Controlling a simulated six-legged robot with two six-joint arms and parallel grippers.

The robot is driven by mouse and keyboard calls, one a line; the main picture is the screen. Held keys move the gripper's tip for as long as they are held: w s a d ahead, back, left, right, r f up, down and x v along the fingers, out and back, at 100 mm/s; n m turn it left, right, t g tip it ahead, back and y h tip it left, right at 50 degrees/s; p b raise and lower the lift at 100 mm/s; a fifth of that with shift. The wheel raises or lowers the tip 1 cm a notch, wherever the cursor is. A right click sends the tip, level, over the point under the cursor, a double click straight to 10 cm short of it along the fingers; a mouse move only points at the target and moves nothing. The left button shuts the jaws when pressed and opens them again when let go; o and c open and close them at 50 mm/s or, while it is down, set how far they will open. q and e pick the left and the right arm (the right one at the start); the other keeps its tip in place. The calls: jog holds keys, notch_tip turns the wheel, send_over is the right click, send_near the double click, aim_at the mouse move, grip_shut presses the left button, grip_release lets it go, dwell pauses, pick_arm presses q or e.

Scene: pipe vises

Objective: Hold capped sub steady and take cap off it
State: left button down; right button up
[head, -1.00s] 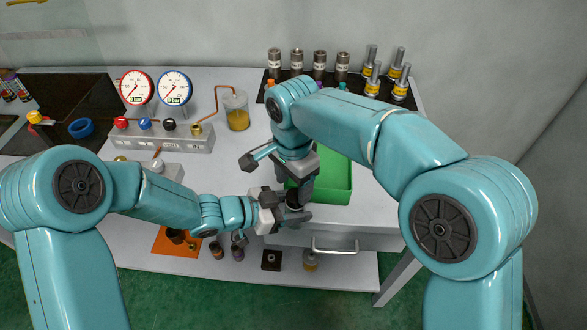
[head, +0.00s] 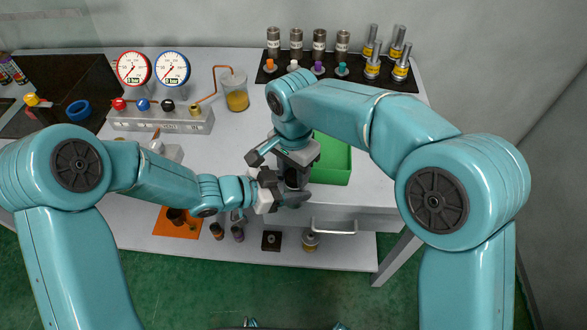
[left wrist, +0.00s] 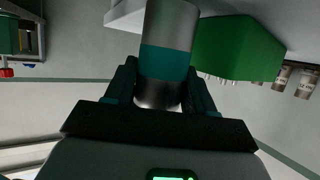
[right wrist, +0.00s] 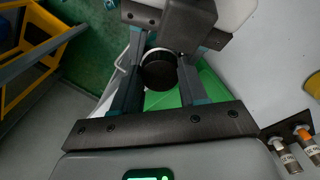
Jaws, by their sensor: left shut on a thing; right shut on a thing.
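The sub, a metal cylinder (left wrist: 170,22) with a teal band, stands between the fingers of my left gripper (left wrist: 160,92) in the left wrist view. The left gripper is shut on it. The black round cap (right wrist: 159,72) sits between the fingers of my right gripper (right wrist: 155,80), which is shut on it. In the head view my right gripper (head: 295,172) is just above my left gripper (head: 285,195), in front of the green tray. The sub and cap are mostly hidden there by the grippers, and I cannot tell whether the cap is loose from the sub.
The green tray (head: 338,172) is close behind the grippers on the white table (head: 240,145). Several grey subs and small coloured caps stand on a black mat (head: 352,76) at the back. A manifold with gauges (head: 160,122) is at left. A drawer handle (head: 334,228) sticks out in front.

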jog(key=shift+a+r+n, duration=0.15)
jog(key=shift+a+n, duration=0.05)
jog(key=shift+n, duration=0.6)
jog(key=o, duration=1.2)
jog(key=shift+w, duration=0.1)
jog(key=shift+c, duration=0.2)
jog(key=shift+d, duration=0.1)
